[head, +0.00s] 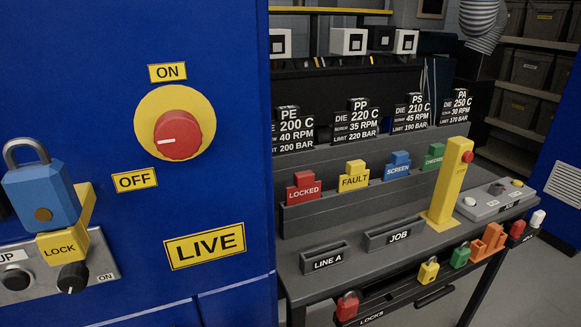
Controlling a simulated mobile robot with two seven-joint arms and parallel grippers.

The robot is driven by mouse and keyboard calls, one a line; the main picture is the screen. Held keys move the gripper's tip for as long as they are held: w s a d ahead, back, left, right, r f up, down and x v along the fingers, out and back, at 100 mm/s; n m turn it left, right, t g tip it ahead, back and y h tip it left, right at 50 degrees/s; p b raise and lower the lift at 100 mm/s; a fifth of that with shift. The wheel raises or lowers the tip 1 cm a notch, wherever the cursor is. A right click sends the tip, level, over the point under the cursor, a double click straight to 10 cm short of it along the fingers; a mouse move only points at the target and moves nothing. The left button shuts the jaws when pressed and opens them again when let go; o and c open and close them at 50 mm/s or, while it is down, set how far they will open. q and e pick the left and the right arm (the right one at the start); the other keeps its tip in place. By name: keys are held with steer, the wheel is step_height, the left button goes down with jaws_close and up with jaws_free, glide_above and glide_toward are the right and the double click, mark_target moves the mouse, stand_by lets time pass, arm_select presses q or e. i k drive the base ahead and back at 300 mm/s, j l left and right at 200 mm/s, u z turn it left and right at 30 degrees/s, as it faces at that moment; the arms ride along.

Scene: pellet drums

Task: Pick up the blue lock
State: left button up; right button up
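The blue lock (42,198) is at the left edge of the head view, in front of the blue cabinet (225,110). It has a grey metal shackle at its top and a brown round spot low on its face. It is slightly tilted and overlaps a yellow piece marked LOCK (62,246). I cannot tell whether the shackle passes through anything. Neither of my grippers is in view.
A red rotary switch (178,135) and a LIVE label (204,246) are on the cabinet. A control plate (103,262) with knobs sits below the lock. At right, a grey bench (375,262) carries coloured tags, a yellow post (449,185) and several small locks along its front.

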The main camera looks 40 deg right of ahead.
mark_target(42, 194)
steer(key=z, duration=2.2)
steer(key=u, duration=0.4)
steer(key=k+j+u, duration=0.1)
steer(key=u, duration=0.35)
steer(key=j+u, duration=0.2)
steer(key=u, duration=0.2)
steer(key=k+j+u, duration=0.1)
steer(key=u, duration=0.35)
steer(key=k+j, duration=0.1)
steer(key=j, duration=0.7)
steer(key=k+j+z, duration=0.1)
steer(key=j, duration=0.25)
steer(key=k+j, duration=0.15)
steer(key=j, duration=0.65)
steer(key=k+z, duration=0.05)
